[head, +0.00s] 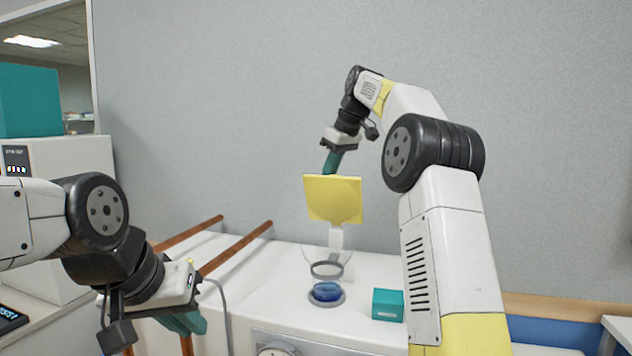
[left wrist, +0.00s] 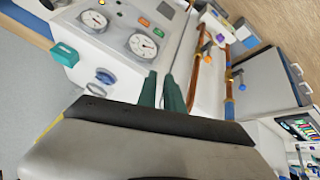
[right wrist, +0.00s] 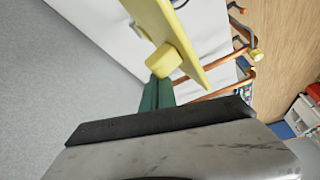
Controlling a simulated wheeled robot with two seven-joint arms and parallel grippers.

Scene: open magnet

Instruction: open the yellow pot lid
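The yellow lid (head: 333,198) is a square plate standing roughly upright above the white machine, over a white bracket (head: 336,238). Below it is a clear vessel with a grey ring (head: 327,269) and a blue round part (head: 327,292). In the right wrist view the lid (right wrist: 188,45) carries a yellow knob (right wrist: 166,61). My right gripper (head: 330,163) is behind the lid's upper edge, and its green fingers (right wrist: 157,80) look closed together, tips at the knob; contact is unclear. My left gripper (head: 187,322) is low at left, its fingers (left wrist: 162,82) slightly apart and empty.
A teal block (head: 388,304) sits on the white machine top (head: 290,275) right of the vessel. Copper pipes (head: 237,248) run at left, near my left gripper. Gauges (left wrist: 142,44) are on the machine's front. A grey wall stands behind.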

